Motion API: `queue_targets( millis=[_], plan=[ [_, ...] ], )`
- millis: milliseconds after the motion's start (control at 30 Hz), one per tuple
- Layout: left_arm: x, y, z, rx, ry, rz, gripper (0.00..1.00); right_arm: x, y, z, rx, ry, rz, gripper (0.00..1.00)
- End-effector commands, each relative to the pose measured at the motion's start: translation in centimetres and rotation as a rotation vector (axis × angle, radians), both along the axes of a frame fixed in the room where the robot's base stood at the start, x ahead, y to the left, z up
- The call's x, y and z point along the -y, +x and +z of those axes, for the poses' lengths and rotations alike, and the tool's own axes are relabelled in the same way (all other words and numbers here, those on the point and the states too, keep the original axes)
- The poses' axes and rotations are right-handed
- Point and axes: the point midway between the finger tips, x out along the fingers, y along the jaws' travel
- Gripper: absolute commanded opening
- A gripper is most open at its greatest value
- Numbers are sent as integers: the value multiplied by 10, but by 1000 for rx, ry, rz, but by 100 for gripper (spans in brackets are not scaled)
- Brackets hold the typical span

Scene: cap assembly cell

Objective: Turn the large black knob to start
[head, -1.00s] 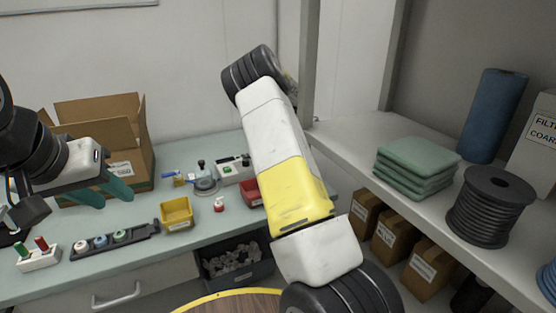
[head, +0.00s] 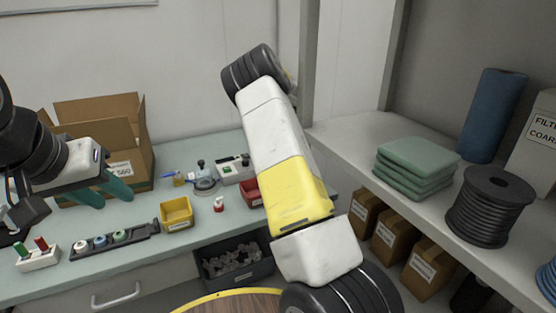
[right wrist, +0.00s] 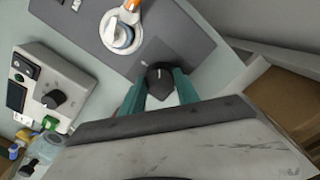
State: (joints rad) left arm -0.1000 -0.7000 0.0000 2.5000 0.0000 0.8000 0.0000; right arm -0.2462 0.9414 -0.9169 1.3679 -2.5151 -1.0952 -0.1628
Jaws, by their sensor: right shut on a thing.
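A large black knob (right wrist: 159,74) with a white pointer line shows in the right wrist view, at the near edge of a grey plate (right wrist: 195,47). My right gripper (right wrist: 160,88) has its teal fingers on both sides of this knob and is shut on it. The white pointer line faces roughly away from my palm. In the head view my right arm hides the knob and the right gripper. My left gripper (head: 104,192) hangs at the left in the head view, open and empty, with its teal fingers apart.
A control box (right wrist: 48,90) with a smaller black knob stands left in the right wrist view. A white and blue round part (right wrist: 120,36) sits on the plate. Yellow (head: 177,213) and red (head: 251,190) bins and an open cardboard box (head: 130,178) stand on the bench.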

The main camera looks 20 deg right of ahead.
Motion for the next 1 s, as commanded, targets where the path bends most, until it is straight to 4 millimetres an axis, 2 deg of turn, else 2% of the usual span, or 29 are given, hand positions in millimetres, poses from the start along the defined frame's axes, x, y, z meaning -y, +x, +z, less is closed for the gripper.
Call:
queue_targets(
  millis=[600,1000],
  plan=[
    [0,0,0,0,0,0,36,1,1,1,5,-1,570,0],
    [0,0,0,0,0,0,36,2,1,1,4,-2,810,0]
  ],
)
